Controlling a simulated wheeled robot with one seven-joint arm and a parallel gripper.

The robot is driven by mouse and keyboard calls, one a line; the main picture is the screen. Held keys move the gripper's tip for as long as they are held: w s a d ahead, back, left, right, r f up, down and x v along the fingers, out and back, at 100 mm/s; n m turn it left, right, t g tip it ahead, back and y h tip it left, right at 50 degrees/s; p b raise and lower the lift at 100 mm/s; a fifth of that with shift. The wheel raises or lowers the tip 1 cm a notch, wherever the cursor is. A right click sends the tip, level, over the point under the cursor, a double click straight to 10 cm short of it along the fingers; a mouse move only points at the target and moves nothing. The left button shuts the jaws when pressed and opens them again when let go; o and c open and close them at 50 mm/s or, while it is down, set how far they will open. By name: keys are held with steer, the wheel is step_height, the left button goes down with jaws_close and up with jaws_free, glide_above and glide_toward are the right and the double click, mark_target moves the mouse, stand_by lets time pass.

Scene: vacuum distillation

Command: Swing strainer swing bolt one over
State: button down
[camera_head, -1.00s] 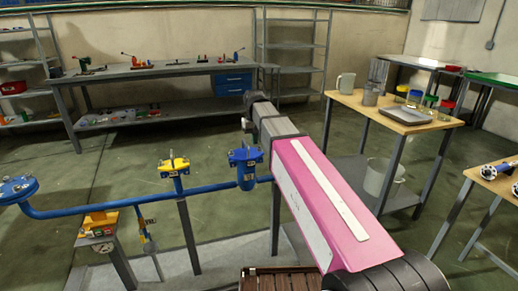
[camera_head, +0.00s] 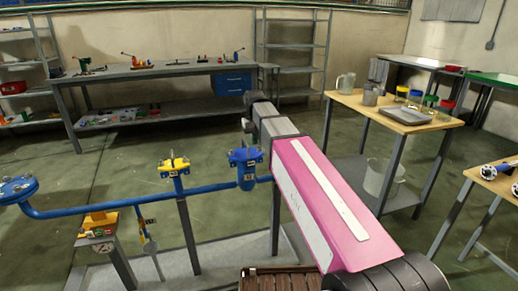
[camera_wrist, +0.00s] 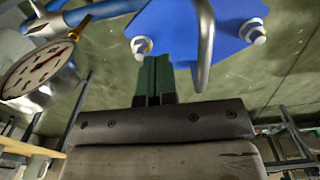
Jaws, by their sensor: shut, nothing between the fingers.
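The blue strainer (camera_head: 245,168) stands on the blue pipe line, just left of my arm in the head view. In the wrist view a blue plate (camera_wrist: 170,30), which looks like its cover, is close at the top, with a bolt and nut at the left (camera_wrist: 141,46) and another at the right (camera_wrist: 253,31). A bent grey metal rod (camera_wrist: 204,50) hangs in front of the plate; I cannot tell whether it is swing bolt one. My gripper (camera_wrist: 154,62) has its green fingers together and empty, below the plate and left of the rod. Contact cannot be told.
A dial gauge (camera_wrist: 35,70) is close at the left in the wrist view. The blue pipe (camera_head: 110,212) runs left past a yellow-topped valve (camera_head: 174,166). A wooden table (camera_head: 400,115) with jugs and jars stands at the right. A workbench (camera_head: 160,70) is at the back.

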mark_target(255, 152)
stand_by(0.4)
steer(key=shift+f, duration=1.75)
steer(key=shift+d, duration=0.15)
steer(key=d, duration=0.1)
steer(key=w+d, duration=0.1)
steer(key=d, duration=0.1)
steer(key=shift+d, duration=0.1)
step_height(255, 152, up, 9)
steer(key=d, duration=0.2)
steer(key=shift+w+f, duration=0.2)
steer(key=shift+w, duration=0.1)
stand_by(1.1)
